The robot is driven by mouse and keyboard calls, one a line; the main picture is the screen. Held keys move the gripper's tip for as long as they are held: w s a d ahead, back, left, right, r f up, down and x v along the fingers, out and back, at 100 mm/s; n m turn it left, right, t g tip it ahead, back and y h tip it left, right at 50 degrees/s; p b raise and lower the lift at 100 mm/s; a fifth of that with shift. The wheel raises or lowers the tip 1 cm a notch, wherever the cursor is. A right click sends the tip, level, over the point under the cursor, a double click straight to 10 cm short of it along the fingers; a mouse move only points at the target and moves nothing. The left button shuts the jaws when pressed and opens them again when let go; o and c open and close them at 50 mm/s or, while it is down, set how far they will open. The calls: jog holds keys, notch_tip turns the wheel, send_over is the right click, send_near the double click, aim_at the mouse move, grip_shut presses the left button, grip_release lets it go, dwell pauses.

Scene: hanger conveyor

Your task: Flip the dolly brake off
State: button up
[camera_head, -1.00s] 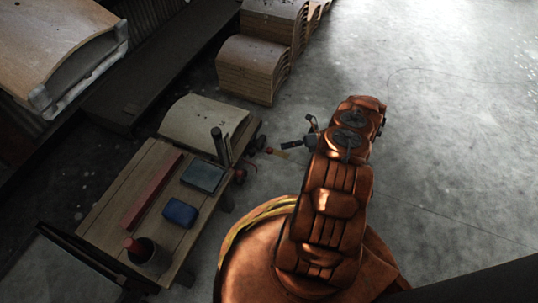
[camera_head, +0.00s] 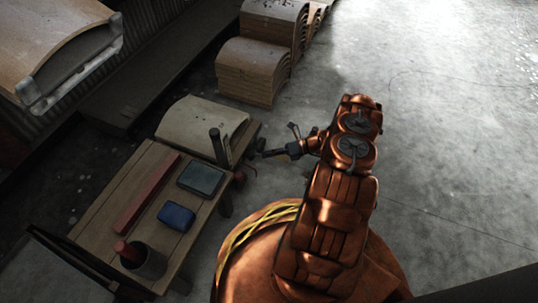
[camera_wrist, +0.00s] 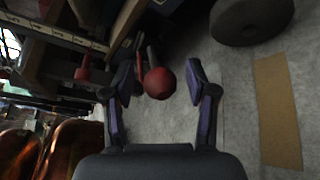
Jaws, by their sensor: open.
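A red ball knob (camera_wrist: 160,83) on a dark lever shows in the wrist view, between my two fingers and beyond their tips. I take it to be the brake handle. In the head view a small red knob (camera_head: 240,177) shows beside the dolly's right edge. In the head view my gripper (camera_head: 281,152) is small and dark, to the right of the dolly's far end.
Stacked curved boards (camera_head: 252,70) stand behind. The floor at right is clear.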

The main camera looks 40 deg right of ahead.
jog(key=shift+c, duration=0.4)
grip_shut()
